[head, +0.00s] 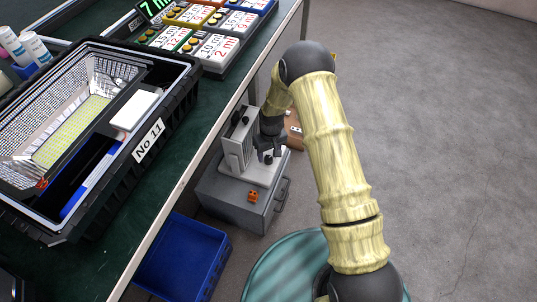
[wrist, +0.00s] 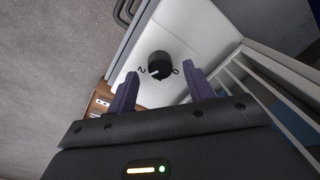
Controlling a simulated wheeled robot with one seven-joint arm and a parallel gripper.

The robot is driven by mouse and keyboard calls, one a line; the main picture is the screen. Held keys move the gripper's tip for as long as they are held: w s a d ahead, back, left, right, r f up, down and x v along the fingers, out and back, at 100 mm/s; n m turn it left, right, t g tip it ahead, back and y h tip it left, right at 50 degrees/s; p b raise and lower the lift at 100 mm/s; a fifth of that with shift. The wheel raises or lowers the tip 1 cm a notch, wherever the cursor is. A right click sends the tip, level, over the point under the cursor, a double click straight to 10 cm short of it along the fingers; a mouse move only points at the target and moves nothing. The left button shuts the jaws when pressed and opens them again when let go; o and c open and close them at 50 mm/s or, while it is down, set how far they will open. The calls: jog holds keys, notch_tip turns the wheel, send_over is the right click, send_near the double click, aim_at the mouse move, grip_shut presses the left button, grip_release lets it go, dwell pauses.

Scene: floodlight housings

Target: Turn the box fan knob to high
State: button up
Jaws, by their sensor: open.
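The box fan (head: 236,150) is a light grey unit with a slatted grille, standing on a grey cabinet below the table edge in the head view. Its knob (wrist: 161,66) is round and black on a white face in the wrist view. A short white pointer line on it is turned toward a mark like a "2" at its left; another small mark is at its right. My gripper (wrist: 162,92) is open, its two fingers on either side of the knob's near side, apparently not touching it. In the head view my gripper (head: 268,152) is over the fan's white base.
The grey cabinet (head: 222,205) has an orange item (head: 253,196) on top and a handle at its right. A blue bin (head: 185,262) is below the table. A black case (head: 187,100) labelled No 11 is on the table. The floor at right is clear.

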aim_at(270, 157)
notch_tip(270, 157, up, 10)
jog(key=p, duration=0.3)
jog(key=shift+w+d, duration=0.15)
jog(key=shift+d, duration=0.1)
jog(key=s+d+r+m+t, duration=0.1)
jog(key=s+d+r, duration=0.15)
jog(key=r, duration=0.25)
jog(key=s+d+r+m+p, duration=0.1)
jog(key=s+d+r, duration=0.1)
jog(key=d+r, duration=0.25)
jog(key=s+d+r+m+t, duration=0.1)
jog(key=s+d+r, duration=0.15)
jog(key=r, duration=0.35)
jog(key=s+d+r+m+p, duration=0.1)
jog(key=s+d+r, duration=0.25)
jog(key=s, duration=0.35)
jog(key=s+d+r+m, duration=0.2)
jog(key=s+d+r, duration=0.1)
jog(key=s+r, duration=0.25)
notch_tip(270, 157, up, 37)
jog(key=p, duration=3.8)
jog(key=shift+s+a+t+h, duration=0.2)
jog(key=shift+a+t+h, duration=0.1)
jog(key=shift+t, duration=0.1)
jog(key=shift+f, duration=0.1)
